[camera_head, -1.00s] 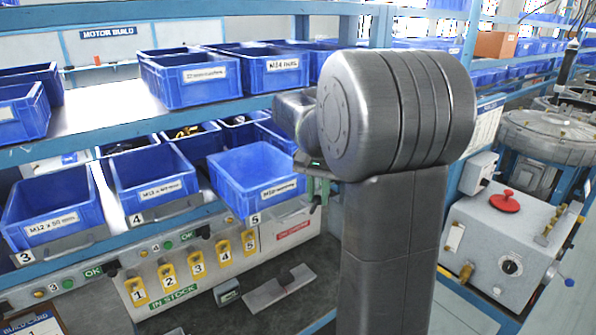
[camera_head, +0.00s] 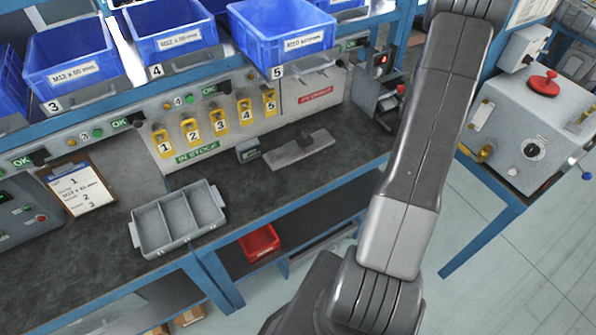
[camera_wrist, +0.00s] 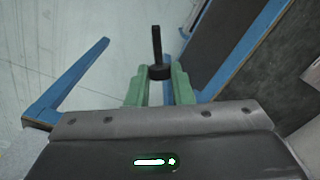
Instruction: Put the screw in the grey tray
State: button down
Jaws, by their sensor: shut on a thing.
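In the wrist view my gripper (camera_wrist: 160,88) has green fingers closed on a dark screw (camera_wrist: 157,48). The screw's thick head sits between the fingertips and its shank points away from them. Floor and a blue bench edge show behind it. The grey tray (camera_head: 141,236) lies on the dark bench top at the lower left of the head view. It has several compartments, and they look empty. In the head view my gripper and the screw are not visible; my arm fills the right middle.
Blue bins (camera_head: 284,35) stand on the shelf above the bench. A clipboard (camera_head: 79,192) lies left of the tray. A grey plate fixture (camera_head: 300,152) sits on the bench to its right. A red bin (camera_head: 259,243) is on the lower shelf. Bare bench top lies between tray and fixture.

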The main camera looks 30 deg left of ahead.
aim_at(181, 222)
jog(key=k+u, duration=0.1)
jog(key=u, duration=0.35)
jog(key=j+u, duration=0.1)
jog(key=u, duration=0.3)
jog(key=k+j+u, duration=0.1)
jog(key=u, duration=0.35)
jog(key=i+j+u, duration=0.1)
jog(key=i+u, duration=0.15)
jog(key=i, duration=0.15)
